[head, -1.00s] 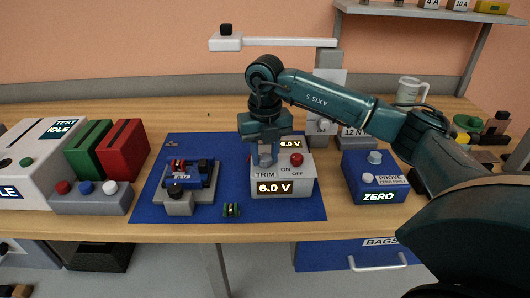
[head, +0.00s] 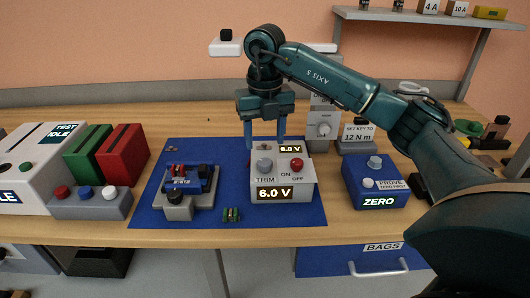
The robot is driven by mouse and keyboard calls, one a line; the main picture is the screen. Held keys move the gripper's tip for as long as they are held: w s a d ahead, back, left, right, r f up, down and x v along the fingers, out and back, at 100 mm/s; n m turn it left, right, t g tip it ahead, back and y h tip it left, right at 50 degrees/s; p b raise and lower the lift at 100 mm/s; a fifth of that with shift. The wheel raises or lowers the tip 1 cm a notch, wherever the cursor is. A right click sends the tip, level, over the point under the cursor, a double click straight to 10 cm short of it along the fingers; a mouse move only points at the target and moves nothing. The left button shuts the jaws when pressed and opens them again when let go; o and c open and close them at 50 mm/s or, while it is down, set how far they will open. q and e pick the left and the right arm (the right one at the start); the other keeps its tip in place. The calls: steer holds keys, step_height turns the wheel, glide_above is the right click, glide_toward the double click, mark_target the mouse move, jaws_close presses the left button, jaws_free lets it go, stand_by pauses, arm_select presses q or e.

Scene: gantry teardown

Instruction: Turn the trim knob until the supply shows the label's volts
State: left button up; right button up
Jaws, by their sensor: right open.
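The supply (head: 283,178) is a light grey box on the blue mat. Its lower display (head: 274,194) reads 6.0 V. The label (head: 290,148) at its upper edge also reads 6.0 V. The grey trim knob (head: 264,164) sits on its top above the word TRIM. A red knob (head: 297,164) stands to the right by ON and OFF. My right gripper (head: 265,144) is open and empty, fingers pointing down, above and behind the trim knob and apart from it. My left gripper is not in view.
A grey fixture (head: 176,206) with blue and red parts stands left on the mat (head: 290,214). A blue ZERO box (head: 374,186) stands right. Green and red bins (head: 122,153) are at left.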

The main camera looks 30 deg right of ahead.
mark_target(265, 162)
step_height(265, 162, up, 7)
steer(key=shift+p, duration=0.4)
steer(key=shift+f, duration=0.15)
